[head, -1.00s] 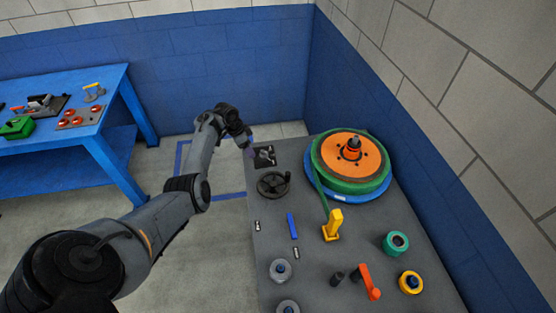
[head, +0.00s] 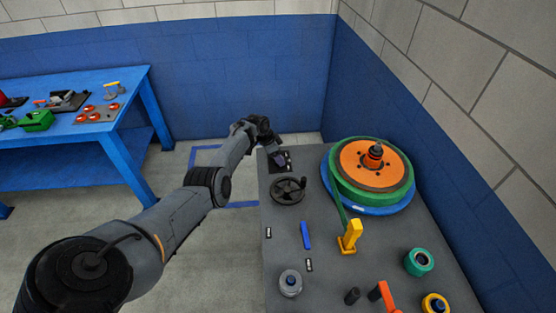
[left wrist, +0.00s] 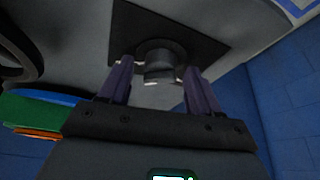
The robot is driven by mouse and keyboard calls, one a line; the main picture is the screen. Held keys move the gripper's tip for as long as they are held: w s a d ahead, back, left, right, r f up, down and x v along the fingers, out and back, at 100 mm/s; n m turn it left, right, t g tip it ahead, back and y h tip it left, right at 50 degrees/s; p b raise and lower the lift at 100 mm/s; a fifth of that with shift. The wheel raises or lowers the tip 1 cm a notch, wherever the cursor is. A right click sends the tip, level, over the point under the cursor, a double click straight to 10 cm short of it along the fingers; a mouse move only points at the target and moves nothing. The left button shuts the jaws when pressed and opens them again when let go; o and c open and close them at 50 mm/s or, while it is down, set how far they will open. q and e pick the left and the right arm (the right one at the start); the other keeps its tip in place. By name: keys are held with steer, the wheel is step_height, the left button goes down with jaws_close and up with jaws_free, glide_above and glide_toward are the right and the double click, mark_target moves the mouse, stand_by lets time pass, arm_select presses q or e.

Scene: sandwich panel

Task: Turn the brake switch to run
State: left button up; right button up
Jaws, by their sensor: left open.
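The brake switch appears to be the dark square plate (head: 288,165) with a knob at the far left corner of the grey panel. In the left wrist view its black plate (left wrist: 205,25) carries a round dark knob (left wrist: 160,58). My left gripper (head: 277,157) is at the switch and covers part of it in the head view. In the left wrist view my left gripper (left wrist: 157,72) is open, with one finger on each side of the knob. I cannot tell whether the fingers touch it. The knob's setting is not readable. My right gripper is not in view.
On the panel (head: 330,270), a black handwheel (head: 288,190) stands close to the switch. An orange and green reel (head: 372,165) is to the right. A yellow lever (head: 350,237) and an orange lever (head: 384,295) stand nearer. A blue workbench (head: 80,140) is at left.

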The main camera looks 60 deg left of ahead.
arm_select(q)
steer(key=shift+w+f, duration=0.1)
steer(key=shift+f, duration=0.2)
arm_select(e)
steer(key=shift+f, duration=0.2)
